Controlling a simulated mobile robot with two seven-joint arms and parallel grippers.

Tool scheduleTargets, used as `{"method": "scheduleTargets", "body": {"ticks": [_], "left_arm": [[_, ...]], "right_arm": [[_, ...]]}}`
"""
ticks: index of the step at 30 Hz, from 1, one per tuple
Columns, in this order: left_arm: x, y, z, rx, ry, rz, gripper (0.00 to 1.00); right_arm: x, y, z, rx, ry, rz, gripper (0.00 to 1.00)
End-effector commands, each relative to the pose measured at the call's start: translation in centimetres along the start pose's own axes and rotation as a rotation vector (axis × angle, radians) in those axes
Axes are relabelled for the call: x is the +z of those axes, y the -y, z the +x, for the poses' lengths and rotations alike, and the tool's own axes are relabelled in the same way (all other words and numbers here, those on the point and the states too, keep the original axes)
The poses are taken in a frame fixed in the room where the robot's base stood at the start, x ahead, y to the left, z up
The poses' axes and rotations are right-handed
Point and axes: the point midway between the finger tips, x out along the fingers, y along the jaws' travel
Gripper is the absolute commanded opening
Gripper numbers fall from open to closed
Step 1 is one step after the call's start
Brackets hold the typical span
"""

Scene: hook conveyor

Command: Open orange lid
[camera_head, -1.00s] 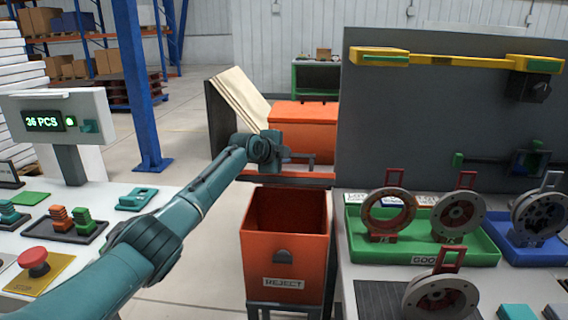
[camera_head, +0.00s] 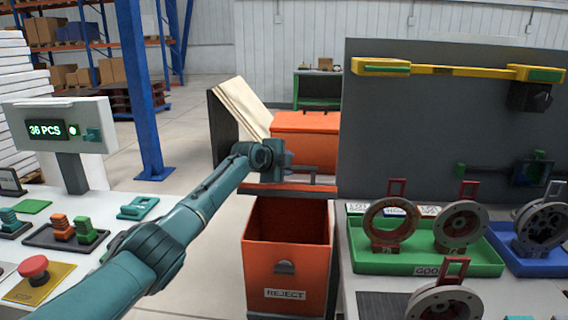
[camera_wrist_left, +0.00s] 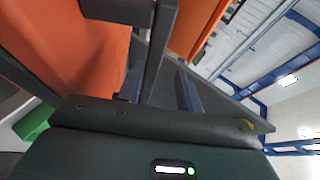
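My left gripper (camera_head: 284,163) is at the left part of this handle. In the left wrist view, the orange surface (camera_wrist_left: 70,50) fills the upper left, and the grey handle bar (camera_wrist_left: 158,50) passes between my fingers (camera_wrist_left: 158,88). The fingers look apart, with a gap beside the bar. My right gripper is out of view.
The open orange reject bin (camera_head: 286,265) stands just in front, below my left arm. A tall grey panel (camera_head: 440,130) and a green tray (camera_head: 430,262) with round metal parts are at right. A counter display (camera_head: 57,128) and red button (camera_head: 34,268) are at left.

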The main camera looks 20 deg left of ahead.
Motion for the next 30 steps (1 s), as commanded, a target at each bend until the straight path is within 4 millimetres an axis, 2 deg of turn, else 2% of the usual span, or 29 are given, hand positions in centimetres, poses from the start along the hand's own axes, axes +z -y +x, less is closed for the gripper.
{"method": "scheduleTargets", "body": {"ticks": [8,17,24,30], "left_arm": [[0.2,0.2,-1.7,-0.005,0.0,0.002,0.35],[0.1,0.1,-5.9,-0.004,0.001,0.004,0.35],[0.1,0.0,-10.0,-0.003,0.001,0.003,0.35],[0.1,0.0,-12.4,-0.002,0.0,0.001,0.35]], "right_arm": [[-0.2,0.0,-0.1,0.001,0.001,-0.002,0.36],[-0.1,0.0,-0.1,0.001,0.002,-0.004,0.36],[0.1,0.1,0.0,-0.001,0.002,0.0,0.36],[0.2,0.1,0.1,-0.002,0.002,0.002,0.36]]}}
